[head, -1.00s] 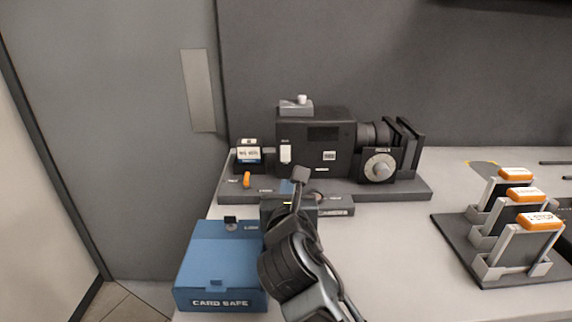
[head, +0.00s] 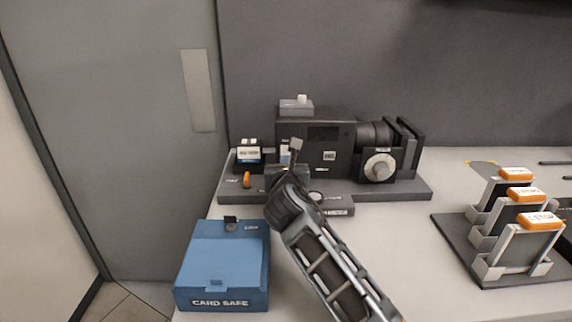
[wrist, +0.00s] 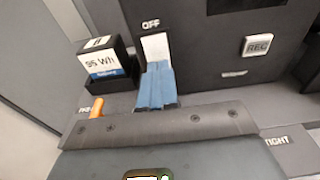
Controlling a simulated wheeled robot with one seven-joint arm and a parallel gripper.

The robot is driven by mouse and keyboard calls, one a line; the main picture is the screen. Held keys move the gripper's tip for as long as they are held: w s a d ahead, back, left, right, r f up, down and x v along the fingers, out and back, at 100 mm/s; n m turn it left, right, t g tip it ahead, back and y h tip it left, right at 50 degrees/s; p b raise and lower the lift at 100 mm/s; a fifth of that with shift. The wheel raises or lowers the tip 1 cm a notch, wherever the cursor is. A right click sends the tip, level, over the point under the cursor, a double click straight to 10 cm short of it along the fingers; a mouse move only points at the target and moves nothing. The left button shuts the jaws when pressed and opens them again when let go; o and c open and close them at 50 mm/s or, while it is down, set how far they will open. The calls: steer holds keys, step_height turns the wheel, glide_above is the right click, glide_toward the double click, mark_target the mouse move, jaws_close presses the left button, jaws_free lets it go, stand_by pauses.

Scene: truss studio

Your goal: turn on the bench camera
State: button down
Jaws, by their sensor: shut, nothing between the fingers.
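The bench camera (head: 340,145) is a dark box with a lens on its right, standing on a dark base plate. A white switch (wrist: 155,46) sits on its front face below the word OFF. My gripper (wrist: 156,80) has blue fingers, shut with nothing between them, just in front of and below the switch. They cover its lower part; I cannot tell whether they touch it. In the head view my gripper (head: 286,158) is at the camera's left front. A REC button (wrist: 257,46) is right of the switch.
A 95 Wh battery block (wrist: 105,65) and an orange lever (wrist: 96,107) are to the left. A round dial (head: 380,167) is under the lens. A blue card safe (head: 222,268) stands at front left; orange-topped card holders (head: 520,222) are at right.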

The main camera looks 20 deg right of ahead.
steer(key=shift+w, duration=0.2)
steer(key=shift+s, duration=0.1)
stand_by(0.4)
steer(key=v, duration=0.7)
steer(key=shift+s+p, duration=0.3)
steer(key=shift+s, duration=0.05)
steer(key=shift+a+f, duration=0.1)
